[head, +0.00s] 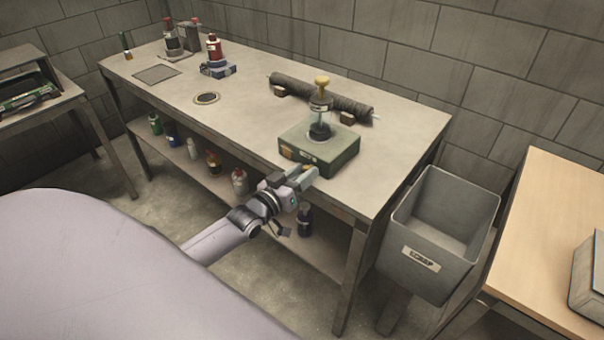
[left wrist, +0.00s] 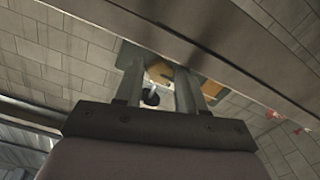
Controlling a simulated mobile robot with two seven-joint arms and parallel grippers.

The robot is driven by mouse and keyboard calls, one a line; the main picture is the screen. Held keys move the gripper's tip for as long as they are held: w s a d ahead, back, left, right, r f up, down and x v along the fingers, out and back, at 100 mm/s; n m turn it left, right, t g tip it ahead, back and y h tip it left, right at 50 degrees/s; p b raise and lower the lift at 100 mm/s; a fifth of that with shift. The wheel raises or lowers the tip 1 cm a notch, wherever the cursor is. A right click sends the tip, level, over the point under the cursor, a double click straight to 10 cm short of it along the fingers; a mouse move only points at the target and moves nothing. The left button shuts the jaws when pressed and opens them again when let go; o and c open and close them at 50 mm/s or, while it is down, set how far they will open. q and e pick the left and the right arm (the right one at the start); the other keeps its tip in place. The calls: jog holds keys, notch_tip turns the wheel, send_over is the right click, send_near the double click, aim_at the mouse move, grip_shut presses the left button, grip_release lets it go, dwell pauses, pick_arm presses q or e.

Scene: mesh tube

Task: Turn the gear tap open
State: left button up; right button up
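A green box (head: 318,150) stands near the front edge of the workbench. A clear upright cylinder with a yellow knob (head: 321,82) on top stands on it. My left gripper (head: 309,176) is at the bench's front edge, just in front of the box, and partly hides its lower front. In the left wrist view the two fingers (left wrist: 158,88) are apart. A yellow-orange part (left wrist: 160,73) and a small pale piece with a black round end (left wrist: 151,97) show between them. I cannot tell whether the fingers touch these, or which part is the gear tap. My right gripper is out of view.
A dark mesh roll (head: 318,97) lies on blocks behind the box. A red bottle (head: 215,47) on a blue base stands farther left. A grey bin (head: 437,230) stands right of the bench. Bottles (head: 239,181) stand on the lower shelf.

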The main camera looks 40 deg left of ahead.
pick_arm(q)
jog(key=s, duration=0.7)
jog(key=shift+a, duration=0.3)
dwell(0.3)
jog(key=s+d+f+m+g, duration=0.2)
jog(key=s+d+f+g, duration=0.1)
jog(key=s+d+f, duration=0.2)
jog(key=s+d+f+m+g, duration=0.2)
jog(key=s+d+f+g, duration=0.2)
jog(key=s+d, duration=0.6)
jog(key=s+f, duration=0.2)
jog(key=s, duration=0.1)
jog(key=shift+s+m+g+h+p, duration=0.3)
jog(key=shift+s, duration=0.1)
